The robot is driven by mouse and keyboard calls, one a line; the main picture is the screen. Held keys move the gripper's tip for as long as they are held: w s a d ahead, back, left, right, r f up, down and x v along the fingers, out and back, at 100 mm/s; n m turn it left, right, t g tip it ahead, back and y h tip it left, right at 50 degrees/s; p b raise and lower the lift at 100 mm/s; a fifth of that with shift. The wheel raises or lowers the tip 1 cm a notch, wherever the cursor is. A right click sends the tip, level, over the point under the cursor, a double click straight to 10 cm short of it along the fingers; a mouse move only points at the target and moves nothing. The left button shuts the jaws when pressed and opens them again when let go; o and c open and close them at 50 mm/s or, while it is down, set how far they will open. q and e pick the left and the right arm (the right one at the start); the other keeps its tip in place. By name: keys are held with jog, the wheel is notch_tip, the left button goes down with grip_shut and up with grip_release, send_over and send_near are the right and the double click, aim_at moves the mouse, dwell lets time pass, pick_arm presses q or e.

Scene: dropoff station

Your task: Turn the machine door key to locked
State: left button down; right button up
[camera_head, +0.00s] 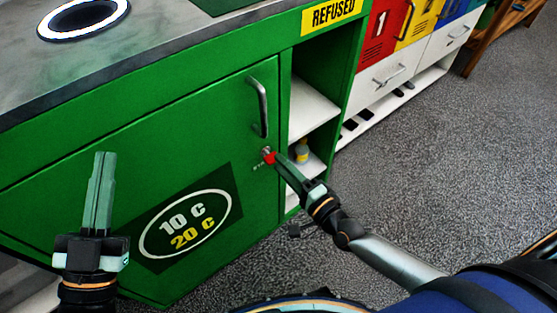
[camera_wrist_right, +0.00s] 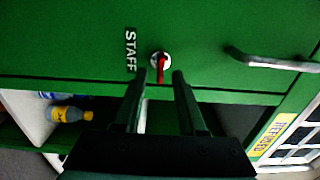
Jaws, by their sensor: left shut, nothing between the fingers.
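The red key (camera_head: 270,157) sits in a round silver lock on the green machine door (camera_head: 180,130), just below the door handle. In the right wrist view, the key (camera_wrist_right: 160,66) shows its red grip lying between my fingertips, near the white-on-dark STAFF label (camera_wrist_right: 130,49). My right gripper (camera_wrist_right: 159,76) is open, one finger on each side of the key, with gaps visible; it also reaches the lock in the head view (camera_head: 279,160). My left gripper (camera_head: 102,156) is shut and empty, pointing up in front of the door's left part.
A metal door handle (camera_head: 261,106) stands out just above the lock. Open shelves (camera_head: 310,108) with a yellow bottle (camera_head: 301,152) are right of the door. Coloured lockers (camera_head: 400,35) stand further right. The grey floor (camera_head: 450,150) at right is clear.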

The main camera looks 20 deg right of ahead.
pick_arm(q)
jog(key=f+g+y, duration=0.1)
jog(key=f, duration=0.1)
jog(key=w+f+n+y, duration=0.1)
jog(key=f, duration=0.2)
jog(key=w+f+n+g+y+p, duration=0.1)
jog(key=f, duration=0.1)
jog(key=shift+a+f+g, duration=0.3)
pick_arm(e)
jog(key=v, duration=1)
jog(key=shift+s, duration=0.2)
